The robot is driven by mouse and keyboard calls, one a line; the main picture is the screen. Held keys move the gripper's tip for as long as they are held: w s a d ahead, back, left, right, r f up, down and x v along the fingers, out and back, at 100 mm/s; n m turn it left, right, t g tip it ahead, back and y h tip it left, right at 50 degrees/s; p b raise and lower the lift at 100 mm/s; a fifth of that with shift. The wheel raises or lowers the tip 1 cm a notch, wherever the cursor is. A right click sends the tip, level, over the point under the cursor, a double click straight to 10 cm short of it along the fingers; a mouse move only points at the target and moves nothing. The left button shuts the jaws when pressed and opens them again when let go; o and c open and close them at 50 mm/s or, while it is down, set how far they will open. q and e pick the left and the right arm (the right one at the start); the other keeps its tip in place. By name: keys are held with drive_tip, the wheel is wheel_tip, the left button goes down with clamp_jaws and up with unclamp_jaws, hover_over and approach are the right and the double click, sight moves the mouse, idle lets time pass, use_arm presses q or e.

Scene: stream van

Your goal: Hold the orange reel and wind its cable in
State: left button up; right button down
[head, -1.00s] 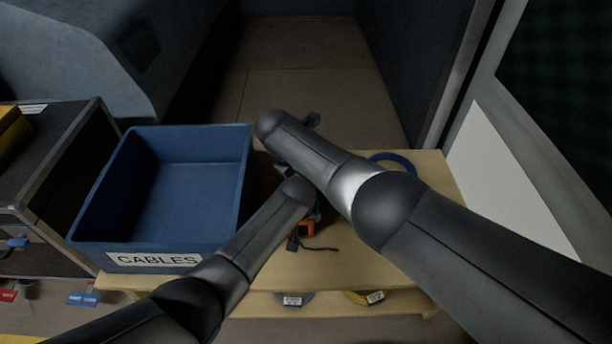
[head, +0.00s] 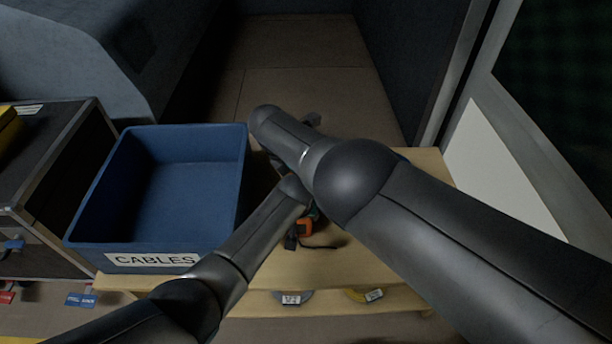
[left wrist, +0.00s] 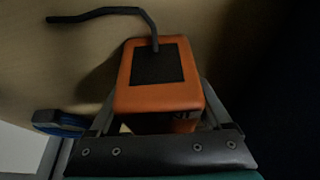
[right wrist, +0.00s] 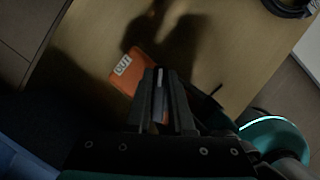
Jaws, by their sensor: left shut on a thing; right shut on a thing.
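The orange reel (head: 304,228) is low over the front of the wooden bench, mostly hidden by my arms in the head view. In the left wrist view the reel (left wrist: 160,98) shows a black square face, with a dark cable (left wrist: 98,13) running out from it in a short bent length. My left gripper (left wrist: 158,108) is shut on the reel, one finger on each side. In the right wrist view the reel (right wrist: 140,72) shows a white label. My right gripper (right wrist: 159,82) is shut on a slim part at the reel, probably its crank; the fingers mostly hide it.
A blue bin (head: 240,190) labelled CABLES stands left of the reel and looks empty. The wooden bench (head: 370,268) has free room to the right. Two coils, one grey (head: 292,299) and one yellow (head: 365,295), show below its front edge. A dark case (head: 55,165) stands at far left.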

drive_tip(key=c, duration=0.8)
unclamp_jaws()
drive_tip(key=shift+a+r, duration=0.1)
drive_tip(key=shift+s+a+r, duration=0.1)
drive_tip(key=shift+a+r, duration=0.1)
drive_tip(key=shift+r, duration=0.25)
drive_tip(key=shift+v, duration=5.45)
